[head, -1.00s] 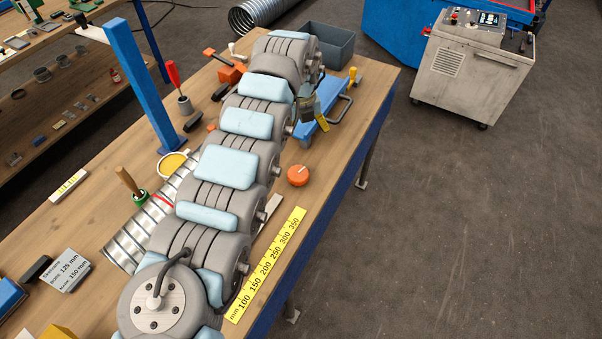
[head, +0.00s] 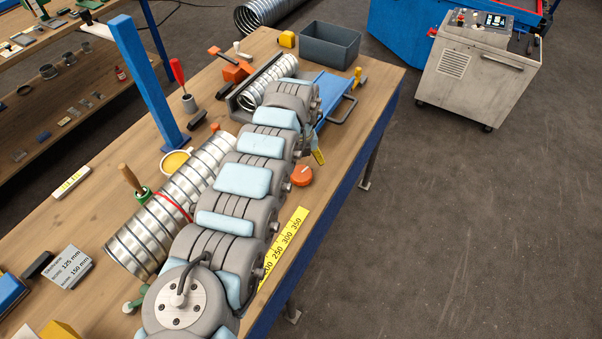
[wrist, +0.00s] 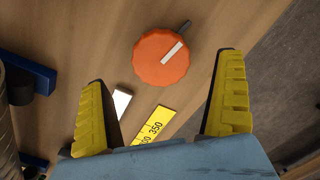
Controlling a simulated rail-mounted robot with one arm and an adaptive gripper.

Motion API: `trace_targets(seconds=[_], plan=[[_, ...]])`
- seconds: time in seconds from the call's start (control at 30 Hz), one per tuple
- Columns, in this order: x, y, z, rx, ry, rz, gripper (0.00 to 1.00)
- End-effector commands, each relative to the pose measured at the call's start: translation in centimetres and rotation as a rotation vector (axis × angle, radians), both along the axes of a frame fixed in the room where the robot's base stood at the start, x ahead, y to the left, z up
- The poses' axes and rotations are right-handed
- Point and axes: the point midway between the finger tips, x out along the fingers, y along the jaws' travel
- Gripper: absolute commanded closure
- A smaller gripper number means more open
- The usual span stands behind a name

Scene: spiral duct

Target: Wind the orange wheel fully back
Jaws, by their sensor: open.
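The orange wheel (wrist: 160,57) is a scalloped knob with a white line across its top. In the wrist view the line runs toward the upper right, where a small dark peg (wrist: 186,24) shows at the rim. In the head view the wheel (head: 302,176) is on the bench near its right edge, partly behind my arm. My gripper (wrist: 164,68) is open and empty. Its yellow-padded fingers stand wide on either side below the wheel in the wrist view, apart from it. In the head view my arm hides most of the gripper; part of one yellow finger shows.
A yellow ruler (head: 288,240) lies near the wheel on the wooden bench. A ribbed metal duct (head: 150,235) runs left of my arm. A blue post (head: 150,90), a grey bin (head: 330,46) and a blue fixture (head: 333,92) stand farther back.

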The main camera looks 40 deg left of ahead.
Motion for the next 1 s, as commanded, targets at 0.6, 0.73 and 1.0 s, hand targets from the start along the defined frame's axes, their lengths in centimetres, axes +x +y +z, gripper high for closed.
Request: trace_targets(seconds=[0.6, 0.73, 1.0], plan=[[0.0, 0.0, -4.9, 0.002, -0.001, 0.000, 0.02], [0.0, 0.0, -4.9, 0.002, -0.001, 0.000, 0.02], [0.0, 0.0, -4.9, 0.001, -0.001, 0.000, 0.66]])
